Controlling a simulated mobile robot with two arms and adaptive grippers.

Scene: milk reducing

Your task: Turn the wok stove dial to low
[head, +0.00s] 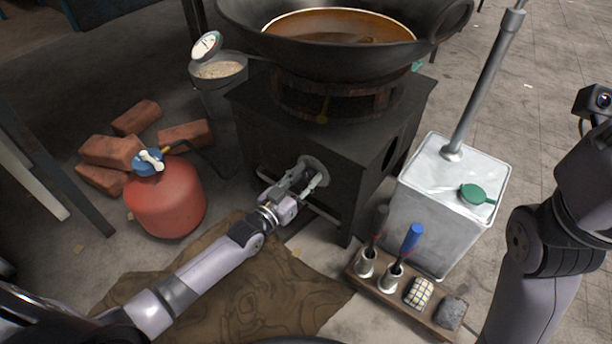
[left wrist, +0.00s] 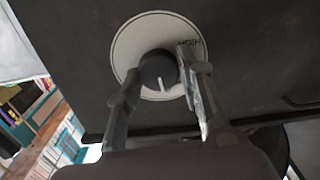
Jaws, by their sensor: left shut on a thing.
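The wok stove (head: 272,126) is a dark metal box with a large wok (head: 345,45) on top. Its dial sits on a pale round plate (head: 316,165) on the front face. In the left wrist view the dial is a dark round knob (left wrist: 157,70) with a white pointer line, on a white disc (left wrist: 130,45) with lettering at its upper right. My left gripper (head: 302,179) is at the dial, one finger on each side of the knob, shut on it. It also shows in the left wrist view (left wrist: 160,92). My right gripper is out of frame; only part of that arm shows.
A red gas cylinder (head: 167,200) and several bricks (head: 112,150) are left of the stove. A metal can (head: 452,190) with a green cap stands right. A wooden tool rack (head: 405,298) lies in front. A brown cloth (head: 220,290) covers the floor below my left arm.

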